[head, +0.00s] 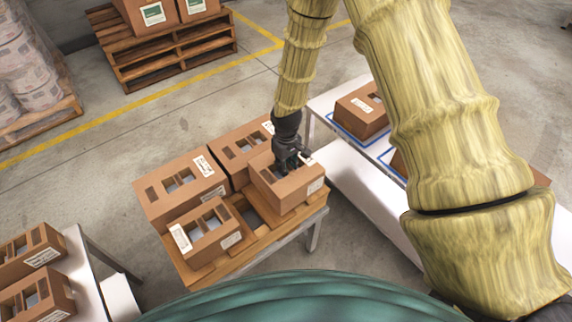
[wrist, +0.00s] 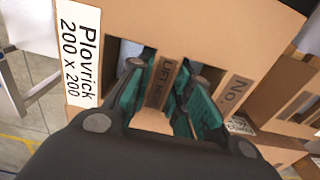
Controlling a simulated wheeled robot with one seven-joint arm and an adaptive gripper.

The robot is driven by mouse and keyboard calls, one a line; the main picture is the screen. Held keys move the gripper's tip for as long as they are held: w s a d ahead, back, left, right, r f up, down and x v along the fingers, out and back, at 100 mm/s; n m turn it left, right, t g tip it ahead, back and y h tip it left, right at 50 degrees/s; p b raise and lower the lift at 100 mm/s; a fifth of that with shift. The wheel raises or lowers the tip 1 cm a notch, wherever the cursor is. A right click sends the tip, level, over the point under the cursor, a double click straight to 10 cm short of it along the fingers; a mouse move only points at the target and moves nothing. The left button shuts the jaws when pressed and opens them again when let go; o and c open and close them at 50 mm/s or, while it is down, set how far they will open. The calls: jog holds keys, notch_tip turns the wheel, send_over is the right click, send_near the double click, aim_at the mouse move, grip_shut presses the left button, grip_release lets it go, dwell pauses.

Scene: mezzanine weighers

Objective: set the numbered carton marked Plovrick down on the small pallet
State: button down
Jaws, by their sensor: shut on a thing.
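The Plovrick carton (head: 282,190) is a brown box with openings in its top and a white label on its side. In the wrist view the carton (wrist: 225,35) shows the label reading "Plovrick 200 x 200". My gripper (head: 288,163) is shut on its "LIFT HERE" strip; the fingers (wrist: 170,100) straddle the strip. The carton is at the right corner of the small wooden pallet (head: 268,234), which lies on a legged stand. I cannot tell whether it touches the pallet or hangs just above it.
On the pallet, other cartons stand close by: one behind (head: 236,148), one left (head: 170,190) and one in front (head: 203,236). A white table (head: 345,165) with cartons stands right; another stand with cartons (head: 35,290) is lower left. Larger loaded pallets (head: 165,62) are farther back.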

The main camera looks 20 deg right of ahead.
jog(key=shift+f+b, duration=0.95)
jog(key=shift+f, duration=1.2)
jog(key=shift+f, duration=0.25)
jog(key=c, duration=1.2)
grip_release()
jog(key=shift+c, duration=0.2)
jog(key=shift+r, duration=6)
